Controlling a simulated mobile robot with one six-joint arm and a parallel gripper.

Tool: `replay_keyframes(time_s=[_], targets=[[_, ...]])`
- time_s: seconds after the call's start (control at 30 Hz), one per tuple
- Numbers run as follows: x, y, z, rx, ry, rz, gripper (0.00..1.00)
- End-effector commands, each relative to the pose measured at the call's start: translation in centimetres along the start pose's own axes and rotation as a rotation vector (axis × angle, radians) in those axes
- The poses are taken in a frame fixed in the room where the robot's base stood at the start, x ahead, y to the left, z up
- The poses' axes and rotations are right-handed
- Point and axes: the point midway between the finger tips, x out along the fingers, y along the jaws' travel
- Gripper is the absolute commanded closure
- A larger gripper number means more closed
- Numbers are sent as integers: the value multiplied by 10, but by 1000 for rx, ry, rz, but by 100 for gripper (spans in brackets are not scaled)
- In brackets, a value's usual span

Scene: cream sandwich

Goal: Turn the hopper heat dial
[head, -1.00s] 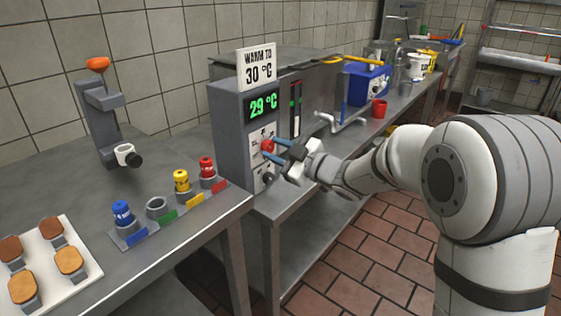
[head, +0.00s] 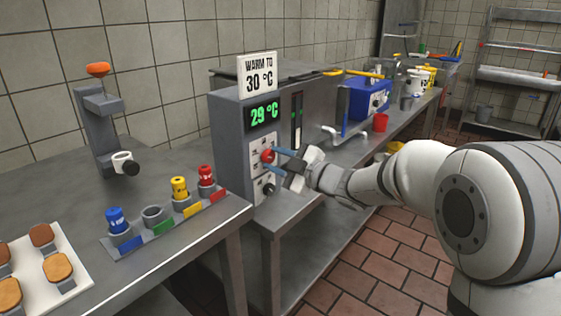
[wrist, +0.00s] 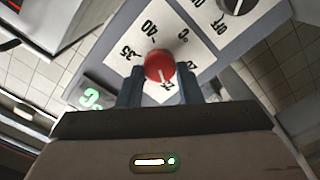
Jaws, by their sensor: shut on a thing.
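The red heat dial (head: 268,156) is on the front of the grey hopper machine (head: 229,135). It also shows in the wrist view (wrist: 159,66), over a white scale plate with numbers such as 40 and 35. A white mark on the dial points down in that view; the scale there is partly hidden. My gripper (head: 279,157) is at the dial, its two blue-grey fingers (wrist: 159,83) shut on it from either side. The green display (head: 264,115) reads 29 °C, and the sign (head: 258,73) above says warm to 30 °C.
A black knob (head: 267,188) sits below the dial, close to my gripper. A rack with blue, yellow and red bottles (head: 179,187) stands on the left table.

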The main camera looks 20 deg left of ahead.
Motion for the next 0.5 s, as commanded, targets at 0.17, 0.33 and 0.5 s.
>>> replay_keyframes(time_s=[0.17,0.33,0.5], targets=[[2,-1,-3,-1,8,-3,60],[1,-1,-2,0,4,-2,46],[0,0,-1,1,2,-1,46]])
